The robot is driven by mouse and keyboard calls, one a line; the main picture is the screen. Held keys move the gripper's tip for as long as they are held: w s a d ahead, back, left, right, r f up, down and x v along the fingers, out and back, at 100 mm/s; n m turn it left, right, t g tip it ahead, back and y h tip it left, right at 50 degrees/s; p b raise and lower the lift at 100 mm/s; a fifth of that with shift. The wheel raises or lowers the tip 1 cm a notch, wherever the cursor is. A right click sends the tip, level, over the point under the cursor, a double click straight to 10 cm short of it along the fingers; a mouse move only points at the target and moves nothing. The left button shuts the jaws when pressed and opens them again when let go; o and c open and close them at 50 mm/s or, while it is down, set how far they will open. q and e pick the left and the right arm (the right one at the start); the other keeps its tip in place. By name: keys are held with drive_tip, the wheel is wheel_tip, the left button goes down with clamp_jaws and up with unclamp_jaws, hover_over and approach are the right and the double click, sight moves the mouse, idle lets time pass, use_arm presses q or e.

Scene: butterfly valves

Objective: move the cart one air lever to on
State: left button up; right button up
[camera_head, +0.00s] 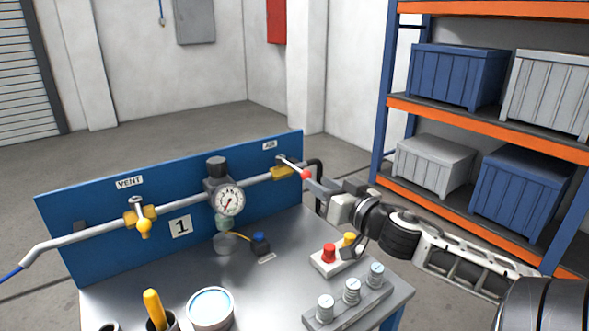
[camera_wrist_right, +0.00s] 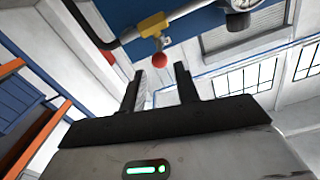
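The cart (camera_head: 262,303) carries a blue back panel with a "1" label. On its pipe, at the right end under the "AIR" label, sits a yellow valve (camera_head: 283,173) with a lever ending in a red knob (camera_head: 306,174). My right gripper (camera_head: 311,184) is at that knob. In the right wrist view the yellow valve (camera_wrist_right: 153,25) and red knob (camera_wrist_right: 159,60) show ahead of my right gripper (camera_wrist_right: 159,70). Its two fingers are apart, with the knob in line between the tips. Whether they touch it I cannot tell. My left gripper is not in view.
A yellow vent valve (camera_head: 143,222) and a pressure gauge (camera_head: 229,201) are on the same pipe. A button box (camera_head: 335,262), a block of round fittings (camera_head: 350,300) and a round tin (camera_head: 210,310) stand on the cart top. Shelving (camera_head: 480,115) stands at the right.

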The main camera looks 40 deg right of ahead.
sight(296, 169)
drive_tip(key=w, duration=0.6)
drive_tip(key=w+d, duration=0.1)
drive_tip(key=w, duration=0.2)
drive_tip(key=shift+w, duration=0.35)
clamp_jaws()
